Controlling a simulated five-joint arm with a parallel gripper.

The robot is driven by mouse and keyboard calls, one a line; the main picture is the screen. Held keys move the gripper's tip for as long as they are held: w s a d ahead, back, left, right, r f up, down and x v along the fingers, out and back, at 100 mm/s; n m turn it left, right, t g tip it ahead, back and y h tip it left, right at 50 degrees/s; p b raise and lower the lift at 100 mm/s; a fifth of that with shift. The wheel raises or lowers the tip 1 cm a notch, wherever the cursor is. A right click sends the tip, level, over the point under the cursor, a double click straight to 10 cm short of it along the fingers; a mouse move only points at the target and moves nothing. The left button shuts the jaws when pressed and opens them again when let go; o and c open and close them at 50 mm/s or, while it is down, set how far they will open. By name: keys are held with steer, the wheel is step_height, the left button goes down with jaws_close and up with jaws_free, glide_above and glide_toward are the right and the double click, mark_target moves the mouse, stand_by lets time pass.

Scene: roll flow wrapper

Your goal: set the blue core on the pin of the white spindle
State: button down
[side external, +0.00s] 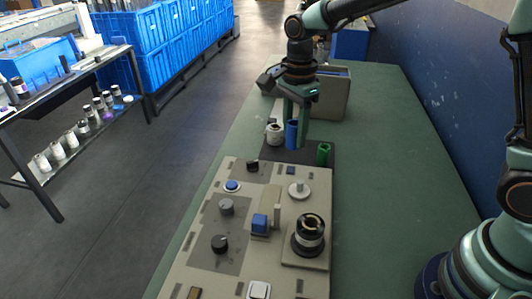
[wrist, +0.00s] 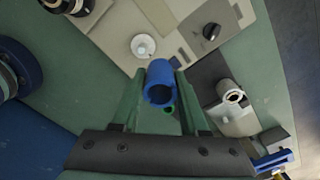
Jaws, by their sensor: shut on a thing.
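The blue core (side external: 292,135) is an upright hollow tube between the fingers of my gripper (side external: 298,122). In the wrist view my gripper (wrist: 158,97) is shut on the blue core (wrist: 158,72), and its open end faces the camera. I cannot tell whether its lower end touches the dark mat. The white spindle (side external: 299,190) is a round white disc with a short pin, on the beige panel nearer the side camera. It shows in the wrist view (wrist: 143,46) just beyond the core, apart from it.
A white core (side external: 274,134) and a green core (side external: 323,154) stand on the dark mat (side external: 298,156), either side of the blue one. A grey bin (side external: 331,98) stands behind my gripper.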

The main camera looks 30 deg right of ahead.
steer(key=s+f, duration=0.1)
steer(key=s, duration=0.2)
glide_above(301, 181)
steer(key=shift+a+f, duration=0.1)
steer(key=shift+f, duration=2.6)
steer(key=shift+f, duration=1.5)
steer(key=shift+f, duration=0.35)
steer(key=shift+f, duration=0.35)
jaws_free()
